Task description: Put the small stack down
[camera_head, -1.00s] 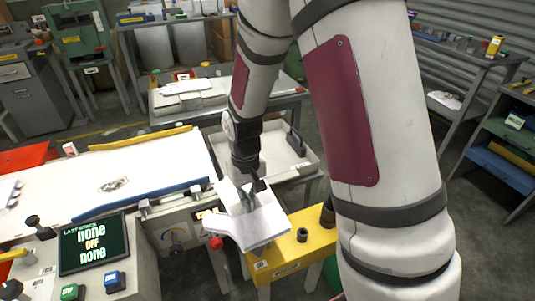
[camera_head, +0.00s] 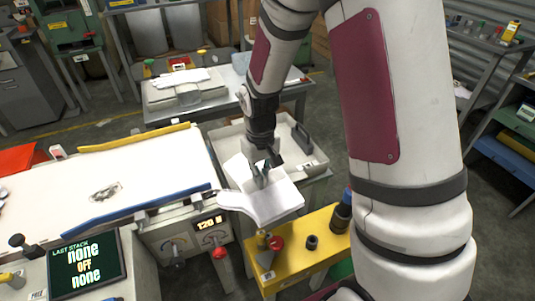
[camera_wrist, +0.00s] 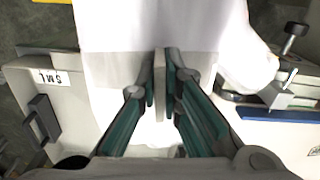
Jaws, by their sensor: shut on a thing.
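My gripper (camera_head: 262,174) is shut on a small stack of white film gloves (camera_head: 272,206). The stack hangs tilted below the fingers, with a flap sticking out to the left. In the wrist view the two fingers (camera_wrist: 163,85) pinch the stack (camera_wrist: 150,25), whose sheets spread out ahead of them. A pale tray (camera_head: 318,158) with a dark handle lies just behind and to the right of the stack, partly hidden by it. In the wrist view the tray's wall (camera_wrist: 85,105) bears an "SML" label. I cannot tell whether the stack touches the tray.
A white machine bed (camera_head: 140,180) with a blue front bar (camera_head: 140,208) lies left. A yellow stand (camera_head: 318,258) with small items is in front. A screen (camera_head: 87,267) reads "LAST STACK none OFF none". A grey table (camera_head: 220,105) stands behind the tray.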

